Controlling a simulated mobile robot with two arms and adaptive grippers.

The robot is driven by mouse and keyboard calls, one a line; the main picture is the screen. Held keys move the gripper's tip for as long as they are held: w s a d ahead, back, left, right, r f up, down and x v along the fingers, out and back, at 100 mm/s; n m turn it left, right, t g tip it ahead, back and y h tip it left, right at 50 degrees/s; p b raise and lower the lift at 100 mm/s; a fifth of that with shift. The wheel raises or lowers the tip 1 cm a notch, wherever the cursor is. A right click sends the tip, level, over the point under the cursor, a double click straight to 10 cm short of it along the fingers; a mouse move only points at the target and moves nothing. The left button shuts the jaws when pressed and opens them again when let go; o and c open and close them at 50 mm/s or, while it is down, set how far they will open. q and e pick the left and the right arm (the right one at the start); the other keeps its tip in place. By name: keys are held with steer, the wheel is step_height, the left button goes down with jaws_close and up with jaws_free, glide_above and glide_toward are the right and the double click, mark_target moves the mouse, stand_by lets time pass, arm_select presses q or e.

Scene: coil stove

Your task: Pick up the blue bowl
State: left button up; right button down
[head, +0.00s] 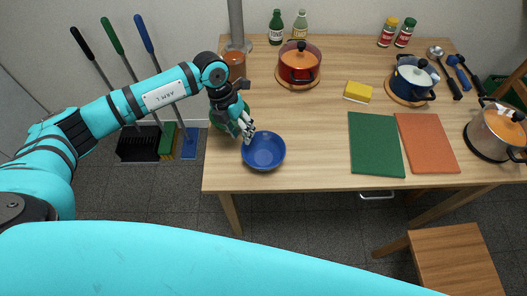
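The blue bowl (264,152) stands upright on the wooden table near its front left edge. My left gripper (248,134) is at the bowl's upper left rim, pointing down toward it. At this size I cannot tell whether the fingers touch the rim or are closed on it. The bowl looks empty. My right gripper is not in view.
The wooden table (315,130) also holds a red pot (299,65), a yellow sponge (357,91), a green board (375,145), an orange board (427,142) and a blue pot (412,80). A green object (216,121) is partly hidden behind my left gripper. A stool (455,262) stands in front.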

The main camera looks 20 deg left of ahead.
mark_target(264, 154)
arm_select(q)
steer(key=shift+w+a+p+x, duration=0.15)
steer(key=shift+p+x, duration=0.25)
steer(key=shift+x, duration=1.15)
steer(key=shift+w+a+p+x, duration=0.15)
steer(key=shift+p+x, duration=0.25)
steer(key=shift+x, duration=1.2)
steer(key=shift+c, duration=0.2)
jaws_close()
